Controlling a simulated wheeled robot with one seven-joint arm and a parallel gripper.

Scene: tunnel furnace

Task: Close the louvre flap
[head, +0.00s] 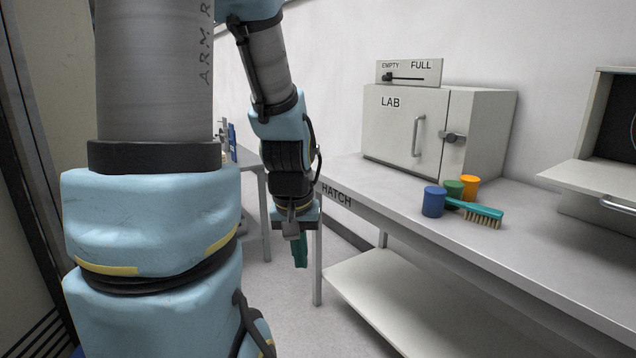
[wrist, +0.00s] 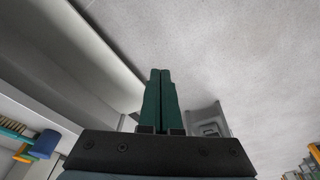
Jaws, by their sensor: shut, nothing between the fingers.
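No louvre flap can be made out for certain in either view. In the head view a lowered white door with a handle (head: 590,180) stands open on a dark-inside box at the right edge, cut off by the frame; I cannot tell if it is the flap. My gripper (head: 299,262) hangs pointing down beside the left end of the bench, apart from everything. In the wrist view its two green fingers (wrist: 161,75) are pressed together with nothing between them.
The grey bench (head: 400,200) carries a white LAB cabinet (head: 400,130) with an EMPTY/FULL slider (head: 410,72) on top. Blue (head: 433,202), green (head: 453,188) and orange (head: 470,187) cylinders and a brush (head: 480,214) lie in front. A lower shelf (head: 400,300) sits underneath. Floor shows left of the bench.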

